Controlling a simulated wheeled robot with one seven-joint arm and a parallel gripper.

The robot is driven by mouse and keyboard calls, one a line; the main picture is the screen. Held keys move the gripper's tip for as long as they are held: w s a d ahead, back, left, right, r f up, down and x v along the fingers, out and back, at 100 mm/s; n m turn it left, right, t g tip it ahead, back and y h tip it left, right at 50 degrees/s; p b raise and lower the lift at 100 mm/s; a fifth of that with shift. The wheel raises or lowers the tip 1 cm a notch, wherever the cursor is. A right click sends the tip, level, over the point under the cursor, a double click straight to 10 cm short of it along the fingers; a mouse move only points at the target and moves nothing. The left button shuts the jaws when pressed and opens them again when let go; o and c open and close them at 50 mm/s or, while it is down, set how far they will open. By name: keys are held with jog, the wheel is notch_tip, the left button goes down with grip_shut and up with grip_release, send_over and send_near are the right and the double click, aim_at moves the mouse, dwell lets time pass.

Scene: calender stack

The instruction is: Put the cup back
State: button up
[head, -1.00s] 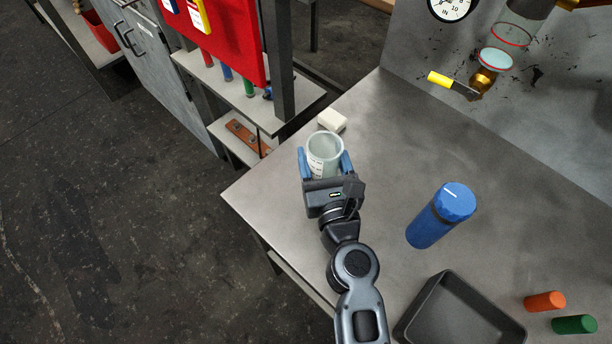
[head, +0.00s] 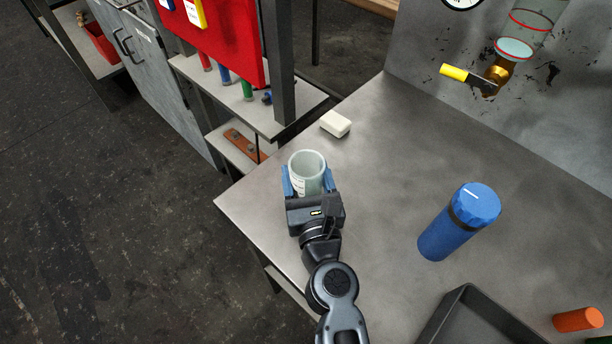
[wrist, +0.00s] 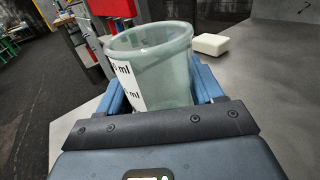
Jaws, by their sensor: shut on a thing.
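The cup (head: 307,170) is a pale translucent greenish beaker with a white label marked "ml". It is upright, with its open rim facing up, near the left edge of the grey table. My gripper (head: 309,186) is shut on it, with a blue finger on each side. In the wrist view the cup (wrist: 160,75) fills the space between the blue fingers, and its lower part is hidden by my gripper. I cannot tell whether its base touches the table.
A white block (head: 336,124) lies on the table (head: 400,140) beyond the cup. A blue bottle (head: 459,222) stands to the right. A dark tray (head: 470,325) and an orange cylinder (head: 578,319) are at the lower right. A yellow-handled valve (head: 470,75) hangs at the back wall.

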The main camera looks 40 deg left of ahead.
jog(key=shift+f, duration=0.2)
jog(key=o, duration=1.2)
jog(key=shift+o, duration=0.2)
jog(key=shift+r, duration=0.2)
jog(key=v, duration=1)
jog(key=shift+s+d+f+b, duration=0.1)
jog(key=shift+s+d+b, duration=0.1)
jog(key=shift+b, duration=0.1)
jog(key=shift+s+d, duration=0.5)
jog(key=shift+d, duration=0.05)
